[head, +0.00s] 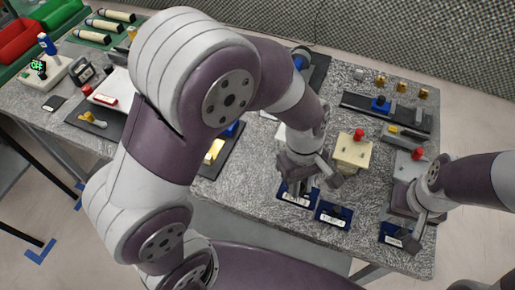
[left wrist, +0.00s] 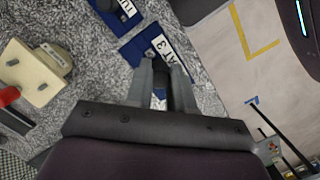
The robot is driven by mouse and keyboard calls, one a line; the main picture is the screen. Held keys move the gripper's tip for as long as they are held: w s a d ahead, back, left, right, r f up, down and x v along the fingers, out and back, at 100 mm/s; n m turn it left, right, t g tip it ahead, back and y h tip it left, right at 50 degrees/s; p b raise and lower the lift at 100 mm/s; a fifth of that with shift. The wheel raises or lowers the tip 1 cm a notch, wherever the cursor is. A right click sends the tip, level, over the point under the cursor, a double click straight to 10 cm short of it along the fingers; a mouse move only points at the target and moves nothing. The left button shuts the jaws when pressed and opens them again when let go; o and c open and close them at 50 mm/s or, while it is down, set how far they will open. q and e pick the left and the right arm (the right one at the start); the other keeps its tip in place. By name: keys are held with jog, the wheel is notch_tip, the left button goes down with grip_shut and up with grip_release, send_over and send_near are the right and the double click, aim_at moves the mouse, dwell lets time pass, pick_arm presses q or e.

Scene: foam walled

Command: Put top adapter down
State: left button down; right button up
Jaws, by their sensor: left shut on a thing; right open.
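My left gripper (head: 312,182) is over the left blue labelled holder (head: 291,197), at the table's front edge. In the left wrist view its two grey fingers (left wrist: 163,82) are shut on a small dark piece (left wrist: 161,92), apparently the top adapter. The blue holder marked "CAT 3" (left wrist: 139,50) lies just beyond the fingertips. The fingers hide much of the held piece, and I cannot tell whether it touches the holder. My right gripper (head: 417,228) is open near the right blue holder (head: 392,240).
A second blue holder (head: 333,222) is close beside the left one. A beige block with a red knob (head: 352,153) stands behind them. A black rail with a blue slider (head: 385,110) and brass pieces (head: 380,81) lie at the back right. Bare speckled tabletop (head: 365,205) shows between the holders.

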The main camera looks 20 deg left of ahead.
pick_arm(q)
jog(key=a+f, duration=0.1)
jog(key=a, duration=0.1)
jog(key=w+a+f, duration=0.1)
jog(key=a, duration=0.1)
jog(key=a+f, duration=0.1)
jog(key=a, duration=0.1)
jog(key=shift+w+f, duration=0.35)
jog(key=shift+w, duration=0.05)
jog(key=shift+a+f, duration=0.15)
jog(key=shift+f, duration=0.1)
notch_tip(320, 180, down, 3)
jog(key=shift+f, duration=0.1)
jog(key=shift+w+f, duration=0.1)
jog(key=shift+f, duration=0.25)
jog(key=shift+f, duration=0.1)
jog(key=c, duration=1)
grip_release()
